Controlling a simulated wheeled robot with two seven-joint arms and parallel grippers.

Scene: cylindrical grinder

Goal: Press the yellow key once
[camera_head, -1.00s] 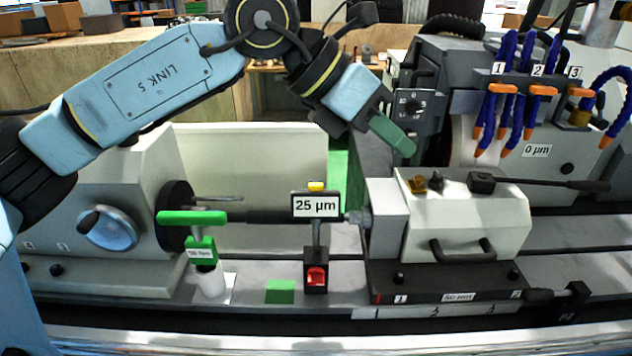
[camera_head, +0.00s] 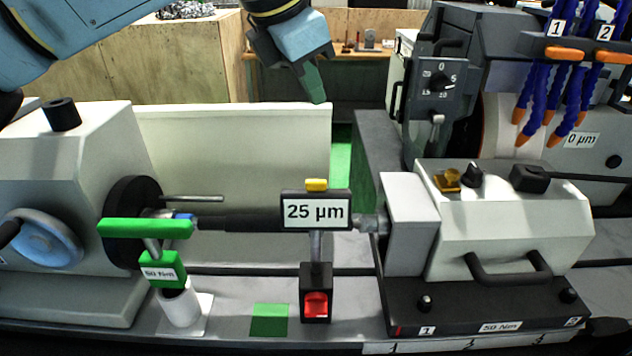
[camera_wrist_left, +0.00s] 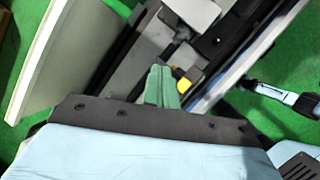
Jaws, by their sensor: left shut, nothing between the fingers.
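The yellow key (camera_head: 316,185) sits on top of the black-framed gauge display reading 25 µm (camera_head: 316,212). The display stands on a post with a red button (camera_head: 316,303) at its base. My left gripper (camera_head: 315,90) is shut and empty, its green fingers pointing down. In the head view it appears above the yellow key, with a clear gap between them. In the left wrist view the shut green fingers (camera_wrist_left: 161,84) show with a yellow patch, apparently the key (camera_wrist_left: 184,86), just right of their tips. My right gripper is not in view.
A green-handled torque tool (camera_head: 146,228) stands left of the gauge. The dark workpiece shaft (camera_head: 255,221) runs behind the display. The white tailstock (camera_head: 510,225) is on the right, with the blue coolant hoses (camera_head: 545,90) above. Open space lies above the display.

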